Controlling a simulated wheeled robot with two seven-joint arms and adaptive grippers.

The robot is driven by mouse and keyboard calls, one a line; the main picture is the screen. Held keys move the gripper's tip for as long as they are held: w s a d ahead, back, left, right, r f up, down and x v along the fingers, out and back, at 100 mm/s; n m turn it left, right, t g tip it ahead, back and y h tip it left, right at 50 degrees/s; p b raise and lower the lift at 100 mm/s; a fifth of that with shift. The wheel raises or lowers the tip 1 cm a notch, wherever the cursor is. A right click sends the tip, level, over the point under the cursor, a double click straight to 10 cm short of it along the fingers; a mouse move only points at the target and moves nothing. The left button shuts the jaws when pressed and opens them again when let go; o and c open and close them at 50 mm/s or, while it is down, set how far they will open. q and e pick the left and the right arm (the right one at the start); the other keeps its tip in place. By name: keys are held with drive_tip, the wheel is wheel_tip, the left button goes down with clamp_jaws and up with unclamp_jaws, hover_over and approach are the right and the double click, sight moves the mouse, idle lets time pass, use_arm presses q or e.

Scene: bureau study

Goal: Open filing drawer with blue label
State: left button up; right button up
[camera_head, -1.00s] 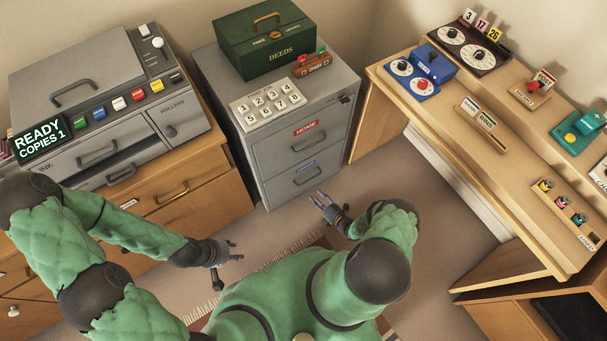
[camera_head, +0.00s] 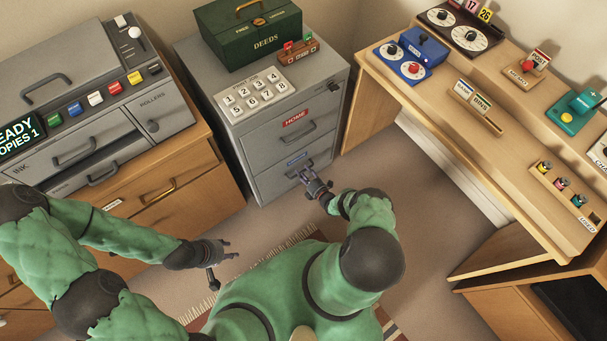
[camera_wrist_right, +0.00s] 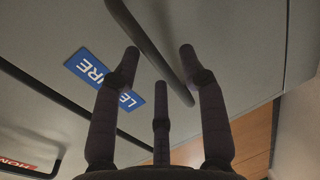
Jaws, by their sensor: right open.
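The grey filing cabinet (camera_head: 240,150) stands at the centre back, with two drawers visible on its front. The lower drawer carries a blue label (camera_head: 299,158); in the right wrist view this label (camera_wrist_right: 84,64) is partly covered by a finger. My right gripper (camera_head: 300,176) is open in front of the lower drawer and hides much of its handle. In the right wrist view the dark bar handle (camera_wrist_right: 150,45) runs between the gripper's (camera_wrist_right: 159,62) spread fingertips; contact cannot be told. The drawer looks shut. My left gripper (camera_head: 225,262) is open and empty above the floor.
The upper drawer has a red HOME label (camera_head: 295,117). A green deeds box (camera_head: 250,38) and a number keypad (camera_head: 254,95) sit on top. A copier (camera_head: 90,90) on a wooden cabinet stands left, a wooden desk (camera_head: 440,100) right. Carpet lies in front.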

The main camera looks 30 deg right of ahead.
drive_tip(key=shift+w, duration=0.25)
clamp_jaws()
